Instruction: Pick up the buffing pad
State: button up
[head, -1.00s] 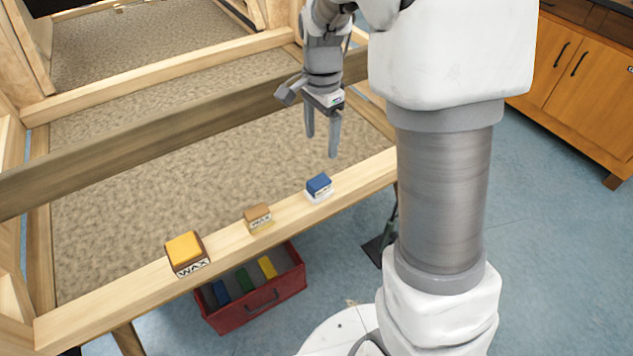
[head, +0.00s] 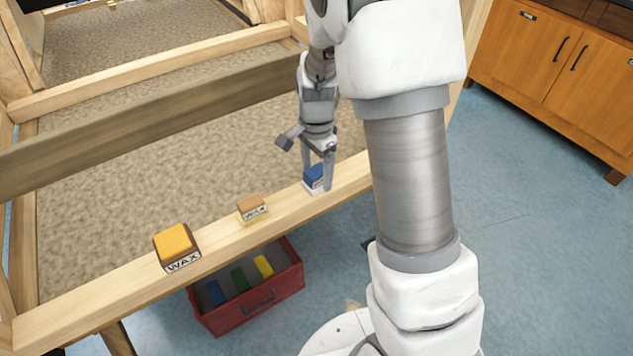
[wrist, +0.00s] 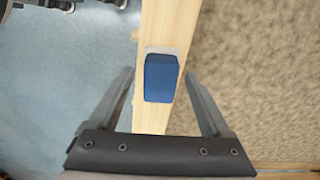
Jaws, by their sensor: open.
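A small blue-topped block with a white base, which I take as the buffing pad (head: 313,175), sits on the front wooden rail (head: 225,240). Its label is too small to read. My gripper (head: 317,182) points down at it with its fingers open, and a finger partly covers the block in the head view. In the wrist view the blue pad (wrist: 160,80) lies between the two open fingers (wrist: 159,74), with a gap on each side. The gripper holds nothing.
A small tan WAX block (head: 252,209) and a larger yellow-topped WAX block (head: 176,246) sit further left on the rail. A red open box (head: 250,312) with coloured blocks is below. A dark beam (head: 150,130) crosses behind.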

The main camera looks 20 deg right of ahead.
aim_at(316, 170)
jog(key=shift+f, duration=0.1)
grip_shut()
dwell(0.3)
jog(key=shift+r+p, duration=0.4)
jog(key=shift+r, duration=0.3)
notch_tip(316, 170, up, 3)
jog(key=shift+f+p, duration=0.1)
jog(key=shift+p, duration=0.5)
jog(key=s+d+r+p, duration=0.2)
jog(key=s+d+r, duration=0.4)
jog(key=s, duration=0.3)
jog(key=shift+d+r, duration=0.4)
jog(key=shift+d, duration=0.3)
